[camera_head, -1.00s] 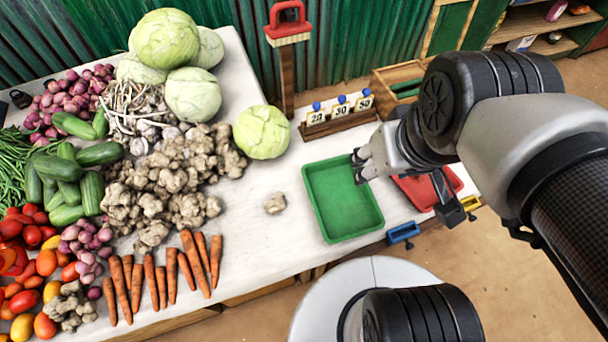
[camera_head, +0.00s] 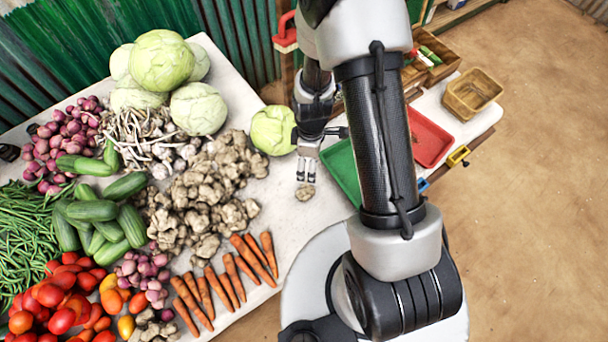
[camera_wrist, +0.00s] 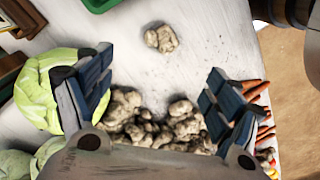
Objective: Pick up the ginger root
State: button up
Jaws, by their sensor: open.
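A single ginger root (camera_head: 305,192), knobbly and tan, lies alone on the white table (camera_head: 275,215). My gripper (camera_head: 306,178) points down just above and behind it in the head view. In the wrist view the lone ginger root (camera_wrist: 161,39) lies near the top, beyond the open fingers (camera_wrist: 150,95), with bare table around it. My gripper is open and empty. A large heap of ginger (camera_head: 215,185) lies to the left of the lone root; it also shows between and below the fingers in the wrist view (camera_wrist: 150,122).
A cabbage (camera_head: 272,131) stands close to the left of my gripper. A green tray (camera_head: 342,172), partly hidden by my arm, and a red tray (camera_head: 430,138) lie to the right. Carrots (camera_head: 225,280) lie at the front. Bare table surrounds the lone root.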

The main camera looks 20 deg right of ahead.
jog(key=b, duration=0.4)
send_over(306, 189)
jog(key=f, duration=1.2)
jog(key=shift+d+f, duration=0.35)
jog(key=shift+d, duration=0.05)
jog(key=f+b, duration=0.2)
jog(key=f, duration=0.1)
jog(key=f+b, duration=0.1)
jog(key=f, duration=0.1)
jog(key=shift+a+f, duration=0.1)
jog(key=shift+a, duration=0.25)
jog(key=shift+c, duration=0.6)
jog(key=c, duration=1.1)
jog(key=shift+o, duration=0.2)
